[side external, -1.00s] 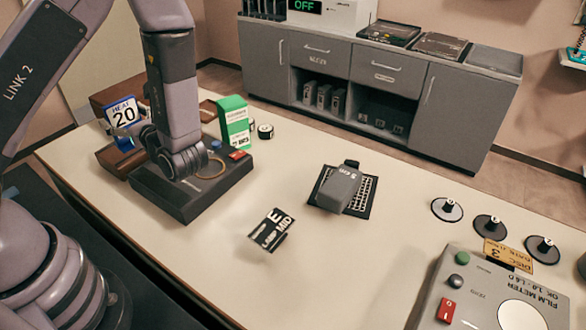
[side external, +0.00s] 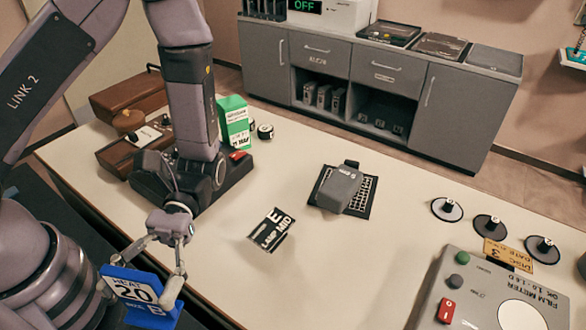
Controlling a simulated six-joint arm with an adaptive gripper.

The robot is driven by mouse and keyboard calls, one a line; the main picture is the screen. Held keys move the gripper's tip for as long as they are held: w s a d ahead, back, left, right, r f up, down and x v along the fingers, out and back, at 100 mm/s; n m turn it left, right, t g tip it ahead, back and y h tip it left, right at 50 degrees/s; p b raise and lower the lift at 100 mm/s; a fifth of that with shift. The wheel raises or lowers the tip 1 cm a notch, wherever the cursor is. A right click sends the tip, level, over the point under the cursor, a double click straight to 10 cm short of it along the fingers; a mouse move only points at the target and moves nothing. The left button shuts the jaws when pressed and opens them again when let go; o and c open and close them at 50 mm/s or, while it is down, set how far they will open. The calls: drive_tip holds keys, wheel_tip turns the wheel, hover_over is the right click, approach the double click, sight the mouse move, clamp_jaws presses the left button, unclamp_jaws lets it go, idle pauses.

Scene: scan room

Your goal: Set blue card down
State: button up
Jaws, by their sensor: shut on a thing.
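The blue card (side external: 136,287), with a white face reading HEAT 20, is at the lower left, in front of my arm's base. My gripper (side external: 172,268) is shut on it at its upper right side. The card is tilted, with its printed face turned to the camera. It appears past the table's near edge in the picture; its height and any contact below are unclear. More blue shows at its lower right.
A black device (side external: 235,172) stands partly behind my arm, with brown boxes (side external: 125,100) and a green box (side external: 233,122) nearby. A grey block (side external: 340,188) and film meter (side external: 500,300) are further right. Clear tabletop lies between.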

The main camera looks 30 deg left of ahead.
drive_tip(key=w+d+f+n+t+h, duration=0.3)
drive_tip(key=w+d+n+t+h, duration=0.25)
drive_tip(key=w+t, duration=0.2)
drive_tip(key=w+d+f+n+t+h, duration=0.3)
drive_tip(key=w+d+n+t+h, duration=0.2)
drive_tip(key=w+d+n+t, duration=0.25)
drive_tip(key=w+f+n+t+y, duration=0.1)
drive_tip(key=w+f+n+t, duration=0.1)
drive_tip(key=w+n+t, duration=0.4)
drive_tip(key=f, duration=0.2)
drive_tip(key=w+f+m+t, duration=0.1)
drive_tip(key=f, duration=0.2)
drive_tip(key=w+a+f+t, duration=0.1)
drive_tip(key=f, duration=0.1)
drive_tip(key=shift+w+f+m+y, duration=0.15)
drive_tip(key=shift+f+m+y, duration=0.1)
drive_tip(key=shift+f+m, duration=0.05)
drive_tip(key=shift+f, duration=0.3)
drive_tip(key=shift+f, duration=0.1)
drive_tip(key=shift+f, duration=0.5)
